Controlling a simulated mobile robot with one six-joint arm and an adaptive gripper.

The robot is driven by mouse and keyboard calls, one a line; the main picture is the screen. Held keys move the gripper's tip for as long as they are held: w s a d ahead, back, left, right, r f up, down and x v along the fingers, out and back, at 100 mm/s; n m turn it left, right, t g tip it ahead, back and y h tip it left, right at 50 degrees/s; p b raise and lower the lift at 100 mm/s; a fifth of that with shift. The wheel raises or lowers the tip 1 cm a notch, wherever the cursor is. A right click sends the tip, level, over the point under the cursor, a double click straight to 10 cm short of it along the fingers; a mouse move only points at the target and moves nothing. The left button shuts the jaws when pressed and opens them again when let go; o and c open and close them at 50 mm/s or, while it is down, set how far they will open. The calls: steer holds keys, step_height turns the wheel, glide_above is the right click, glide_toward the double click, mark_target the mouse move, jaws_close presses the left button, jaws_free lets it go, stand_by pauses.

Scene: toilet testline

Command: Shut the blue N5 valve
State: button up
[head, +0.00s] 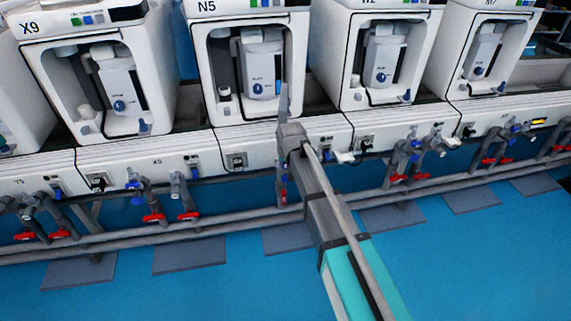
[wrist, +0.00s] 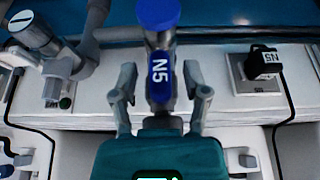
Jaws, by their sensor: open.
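The blue N5 valve handle (wrist: 159,78) shows in the wrist view, upper middle. Its white N5 label reads sideways, and its rounded blue end (wrist: 158,13) is at the top edge. My gripper (wrist: 160,88) is open, with one finger on each side of the handle and a visible gap on both sides. No finger is clearly touching it. In the head view my gripper (head: 288,130) is in front of the white panel below the N5 machine (head: 207,70). The arm and gripper seem to hide the valve there.
In the wrist view, grey pipework (wrist: 60,62) stands at the left and a black N5 plug (wrist: 264,62) with its cable at the right. In the head view, pipes with red handles (head: 153,217) run along the row. The blue floor in front is mostly clear.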

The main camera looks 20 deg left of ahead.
steer(key=shift+c, duration=0.3)
jaws_close()
